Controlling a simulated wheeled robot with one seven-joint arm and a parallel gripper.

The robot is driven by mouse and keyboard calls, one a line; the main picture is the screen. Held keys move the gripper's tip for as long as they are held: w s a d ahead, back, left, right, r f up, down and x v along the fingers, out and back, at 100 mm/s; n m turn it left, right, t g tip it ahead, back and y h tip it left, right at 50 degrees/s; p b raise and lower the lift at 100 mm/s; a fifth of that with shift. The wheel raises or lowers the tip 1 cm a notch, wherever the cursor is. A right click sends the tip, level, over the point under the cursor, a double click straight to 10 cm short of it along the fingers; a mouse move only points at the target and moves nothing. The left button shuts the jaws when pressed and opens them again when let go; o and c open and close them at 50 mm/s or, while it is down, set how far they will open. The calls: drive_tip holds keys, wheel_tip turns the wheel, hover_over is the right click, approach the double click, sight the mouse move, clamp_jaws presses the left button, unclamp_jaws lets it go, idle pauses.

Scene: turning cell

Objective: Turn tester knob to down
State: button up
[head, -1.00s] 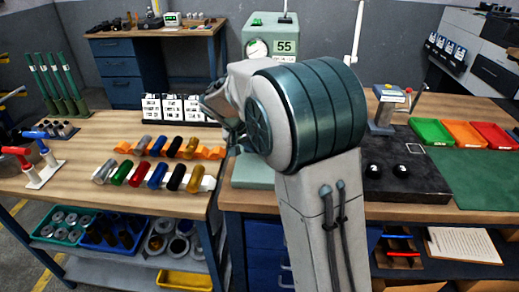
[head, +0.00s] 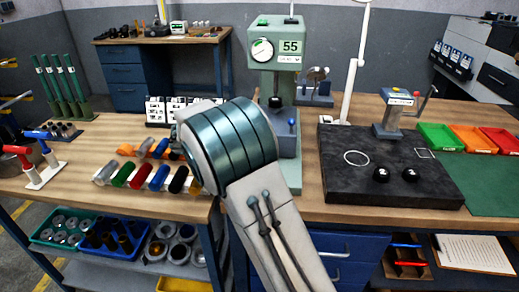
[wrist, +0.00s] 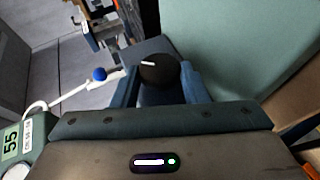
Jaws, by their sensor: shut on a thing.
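The tester (head: 272,60) is a green column machine with a round dial and a display reading 55. It stands at the middle of the bench in the head view. In the wrist view its display corner (wrist: 12,140) shows at lower left. The knob (wrist: 160,74) is round and black, with a white mark pointing left in the wrist picture. My gripper (wrist: 158,76) is shut on the knob, one blue-grey finger on each side.
A blue-tipped lever (wrist: 99,74) on the tester is close beside my gripper. Left of my arm stands a rack of coloured cylinders (head: 140,176). At right, a dark plate (head: 345,185) carries two black balls and a small fixture.

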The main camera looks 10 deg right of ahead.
idle(0.3)
drive_tip(key=o, duration=1)
drive_tip(key=shift+c, duration=0.2)
